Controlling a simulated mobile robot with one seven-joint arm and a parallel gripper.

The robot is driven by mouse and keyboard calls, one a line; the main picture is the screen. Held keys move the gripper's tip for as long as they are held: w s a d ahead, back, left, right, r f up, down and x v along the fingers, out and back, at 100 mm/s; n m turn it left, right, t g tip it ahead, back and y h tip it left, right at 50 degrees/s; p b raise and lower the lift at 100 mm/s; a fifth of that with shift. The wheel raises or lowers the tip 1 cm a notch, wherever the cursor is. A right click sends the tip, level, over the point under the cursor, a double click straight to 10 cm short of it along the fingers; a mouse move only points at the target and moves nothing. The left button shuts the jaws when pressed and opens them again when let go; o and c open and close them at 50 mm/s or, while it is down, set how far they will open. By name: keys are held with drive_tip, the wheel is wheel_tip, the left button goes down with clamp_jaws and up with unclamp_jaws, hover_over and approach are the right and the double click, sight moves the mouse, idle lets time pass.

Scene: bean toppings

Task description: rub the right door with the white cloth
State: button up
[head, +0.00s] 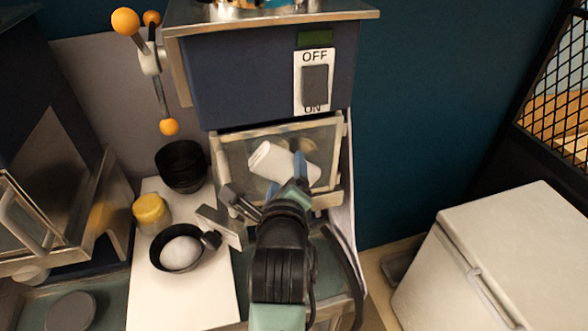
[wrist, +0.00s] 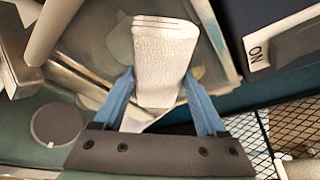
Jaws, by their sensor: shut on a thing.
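The white cloth (head: 274,160) is a folded or rolled textured piece in front of the right door (head: 327,145), a framed glass panel under the OFF/ON switch. My gripper (head: 298,172) is at the cloth's lower right end in the head view. In the wrist view the blue fingers of my gripper (wrist: 165,90) are on either side of the cloth (wrist: 163,60), shut on it. The cloth stands out toward the glass of the door (wrist: 110,45). I cannot tell whether it touches the glass.
A dark blue machine (head: 260,80) with an OFF/ON switch (head: 315,85) is above the door. Left are a black cup (head: 181,165), a yellow-topped jar (head: 150,212) and a black pan with a white round thing (head: 181,253). A white box (head: 520,260) stands right.

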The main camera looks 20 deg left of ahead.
sight(268, 167)
drive_tip(key=shift+s+a, duration=0.45)
drive_tip(key=shift+a, duration=0.25)
drive_tip(key=shift+s+a, duration=0.45)
drive_tip(key=shift+a, duration=0.2)
drive_tip(key=shift+r+p, duration=1.1)
drive_tip(key=shift+w+d+f, duration=0.1)
drive_tip(key=shift+w+d, duration=0.9)
drive_tip(key=shift+d, duration=0.5)
drive_tip(key=shift+w+d, duration=1.05)
drive_tip(key=shift+d, duration=0.45)
drive_tip(key=shift+w+d+f, duration=0.1)
drive_tip(key=shift+w+d, duration=0.9)
drive_tip(key=shift+d, duration=0.5)
drive_tip(key=shift+s+d+p, duration=0.25)
drive_tip(key=shift+s+d, duration=0.3)
drive_tip(key=shift+s, duration=0.3)
drive_tip(key=shift+s+d+p, duration=0.25)
drive_tip(key=shift+s+d, duration=0.3)
drive_tip(key=shift+s, duration=0.25)
drive_tip(key=shift+s+d+p, duration=0.25)
drive_tip(key=shift+s+d, duration=0.3)
drive_tip(key=shift+s, duration=0.3)
drive_tip(key=shift+s+d+p, duration=0.25)
drive_tip(key=shift+s+d, duration=0.2)
drive_tip(key=shift+s, duration=0.2)
drive_tip(key=shift+s+d+p, duration=0.25)
drive_tip(key=shift+s+d, duration=0.15)
drive_tip(key=shift+s, duration=0.2)
